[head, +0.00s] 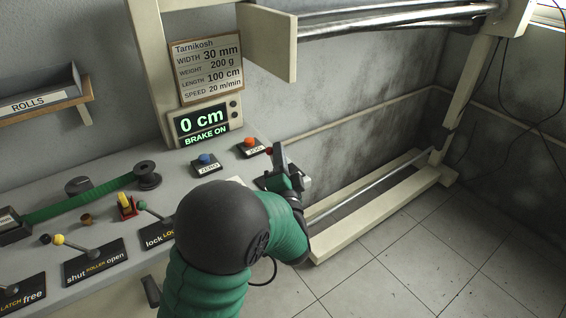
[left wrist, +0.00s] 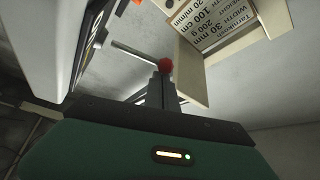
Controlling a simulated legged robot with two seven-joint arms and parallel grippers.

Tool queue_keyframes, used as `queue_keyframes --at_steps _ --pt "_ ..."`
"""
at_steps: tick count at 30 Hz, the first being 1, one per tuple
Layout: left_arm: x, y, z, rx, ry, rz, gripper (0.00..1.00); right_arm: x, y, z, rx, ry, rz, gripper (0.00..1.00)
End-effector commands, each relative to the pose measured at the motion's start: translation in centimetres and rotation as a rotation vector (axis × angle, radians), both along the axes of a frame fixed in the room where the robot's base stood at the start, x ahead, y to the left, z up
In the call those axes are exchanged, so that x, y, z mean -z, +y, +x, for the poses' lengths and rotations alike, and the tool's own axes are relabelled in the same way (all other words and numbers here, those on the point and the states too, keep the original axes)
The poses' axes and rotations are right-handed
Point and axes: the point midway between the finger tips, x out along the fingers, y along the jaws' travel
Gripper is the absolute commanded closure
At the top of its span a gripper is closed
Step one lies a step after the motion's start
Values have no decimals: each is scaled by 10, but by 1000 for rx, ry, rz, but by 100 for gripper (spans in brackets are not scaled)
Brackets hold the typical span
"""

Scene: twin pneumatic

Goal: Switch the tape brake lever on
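A lever with a red ball knob (left wrist: 166,66) on a thin metal rod shows at my fingertips in the left wrist view. The red knob (head: 268,151) also shows in the head view, just left of my left gripper (head: 279,156). The left wrist view shows this gripper's fingers (left wrist: 163,84) close together, with the knob at their tips. I cannot tell whether they touch it. The lever's base and label are hidden behind my arm. The display (head: 202,123) reads "0 cm" and "BRAKE ON". My right gripper is not in view.
A blue ZERO button (head: 206,160) and an orange button (head: 249,142) stand at the console's back. Left are a roller lever with a yellow knob (head: 58,240), a green tape (head: 85,201) and a black spool (head: 147,176). Open floor (head: 420,255) lies right, beyond a low frame (head: 375,216).

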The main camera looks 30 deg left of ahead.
Motion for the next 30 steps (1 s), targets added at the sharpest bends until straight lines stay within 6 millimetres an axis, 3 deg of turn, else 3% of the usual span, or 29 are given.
queue_keyframes --at_steps 3,10,30 --pt "7 2 -6 0 -73 -30 100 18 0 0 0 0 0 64" --pt "6 5 -13 0 -176 -73 100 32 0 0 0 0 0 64" --pt "5 8 -17 -4 -222 -94 100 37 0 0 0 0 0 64"
